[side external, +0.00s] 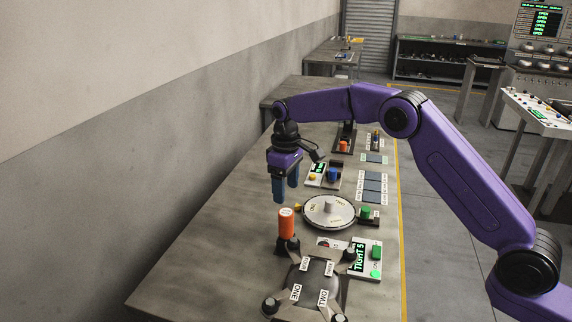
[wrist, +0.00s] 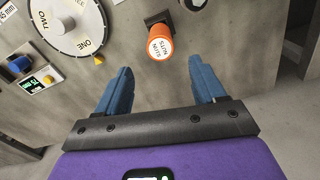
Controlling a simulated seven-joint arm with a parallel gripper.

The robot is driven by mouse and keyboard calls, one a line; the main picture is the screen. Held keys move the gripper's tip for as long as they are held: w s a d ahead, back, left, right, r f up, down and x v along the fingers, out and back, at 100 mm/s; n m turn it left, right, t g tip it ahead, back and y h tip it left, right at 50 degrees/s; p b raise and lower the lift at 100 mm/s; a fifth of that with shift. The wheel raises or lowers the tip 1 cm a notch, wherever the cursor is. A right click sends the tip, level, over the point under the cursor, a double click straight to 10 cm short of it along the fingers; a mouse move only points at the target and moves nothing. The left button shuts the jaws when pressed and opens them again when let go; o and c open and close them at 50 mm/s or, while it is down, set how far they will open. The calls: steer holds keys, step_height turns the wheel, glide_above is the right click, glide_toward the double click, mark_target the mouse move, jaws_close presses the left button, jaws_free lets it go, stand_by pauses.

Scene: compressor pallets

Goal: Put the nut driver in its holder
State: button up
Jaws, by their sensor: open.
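The nut driver (side external: 286,223) has an orange handle and stands upright on a dark base (side external: 287,244), close to the near end of the bench. In the wrist view its handle (wrist: 160,45) shows a white top marked NUTS, with part of a dark square base behind it. I cannot tell whether that base is its holder or part of the compressor pallet. My gripper (side external: 286,192) is open and empty, pointing down above the bench, beyond and higher than the nut driver. In the wrist view, the handle lies ahead of the spread blue fingers (wrist: 160,72), apart from them.
A round turntable (side external: 317,218) stands right of my gripper. The compressor (side external: 314,280) sits on a cross-shaped frame at the near end. A green-lit TIGHT panel (side external: 365,258) is beside it. A dark stand with an orange item (side external: 343,146) is farther back. The bench's left side is clear.

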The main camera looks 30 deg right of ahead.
step_height(320, 180, up, 7)
steer(key=shift+r, duration=0.15)
steer(key=s+r+n, duration=0.3)
steer(key=s, duration=1.7)
steer(key=s+d+f+n, duration=0.1)
steer(key=s+d, duration=0.3)
steer(key=s, duration=0.4)
steer(key=s+d+f+n, duration=0.1)
steer(key=s+d+f, duration=0.1)
steer(key=s+d, duration=0.3)
steer(key=s+d+f, duration=0.2)
steer(key=s+d, duration=0.2)
steer(key=s, duration=0.8)
steer(key=shift+d+f+n, duration=0.2)
steer(key=shift+f+n, duration=0.15)
steer(key=shift+n, duration=0.05)
